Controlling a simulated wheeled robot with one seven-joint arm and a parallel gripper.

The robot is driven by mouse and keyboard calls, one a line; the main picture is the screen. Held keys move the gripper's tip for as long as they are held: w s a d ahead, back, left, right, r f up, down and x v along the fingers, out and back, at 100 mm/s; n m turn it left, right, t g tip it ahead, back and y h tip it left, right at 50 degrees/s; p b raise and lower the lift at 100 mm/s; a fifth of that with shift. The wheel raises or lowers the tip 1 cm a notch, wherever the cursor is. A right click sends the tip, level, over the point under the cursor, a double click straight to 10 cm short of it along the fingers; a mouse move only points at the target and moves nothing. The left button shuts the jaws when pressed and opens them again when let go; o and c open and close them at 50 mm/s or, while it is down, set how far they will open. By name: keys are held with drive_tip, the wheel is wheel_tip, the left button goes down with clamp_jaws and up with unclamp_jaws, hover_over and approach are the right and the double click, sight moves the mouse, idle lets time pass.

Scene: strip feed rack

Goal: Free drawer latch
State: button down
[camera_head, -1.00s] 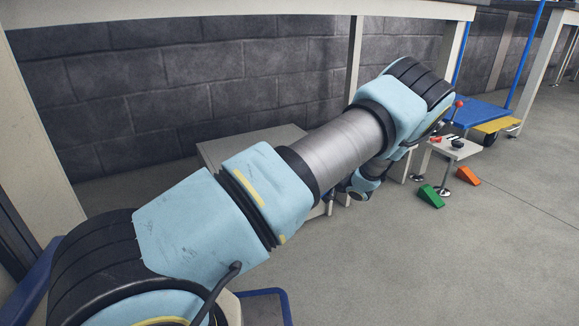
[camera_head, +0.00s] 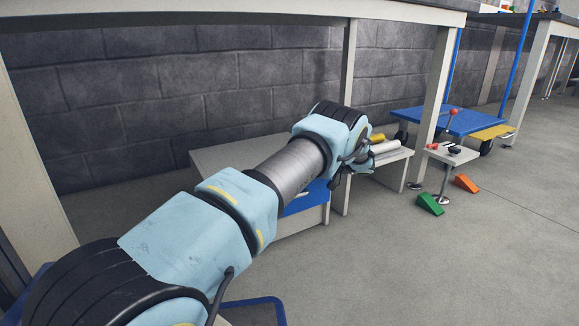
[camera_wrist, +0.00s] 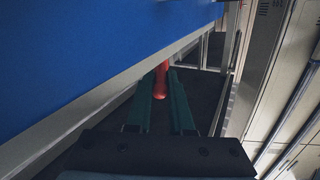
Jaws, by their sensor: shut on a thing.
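A pale cabinet (camera_head: 235,157) under the bench has a blue drawer front (camera_head: 316,193), partly hidden by my arm in the head view. The blue face (camera_wrist: 90,55) fills the upper left of the wrist view, with a pale edge along its lower side. My gripper (camera_wrist: 162,92) has its green fingers shut on a red latch handle (camera_wrist: 161,78), just beside that edge. The handle's far end and mounting are not clear. In the head view the fingertips are hard to make out at the drawer's right side.
A low shelf with white rolls (camera_head: 386,147) stands right of the cabinet, near a bench leg. A small stand with a red-knobbed lever (camera_head: 454,112), a green wedge (camera_head: 430,204) and an orange wedge (camera_head: 466,183) are farther right.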

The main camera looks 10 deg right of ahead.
idle(0.3)
drive_tip(key=c, duration=0.8)
unclamp_jaws()
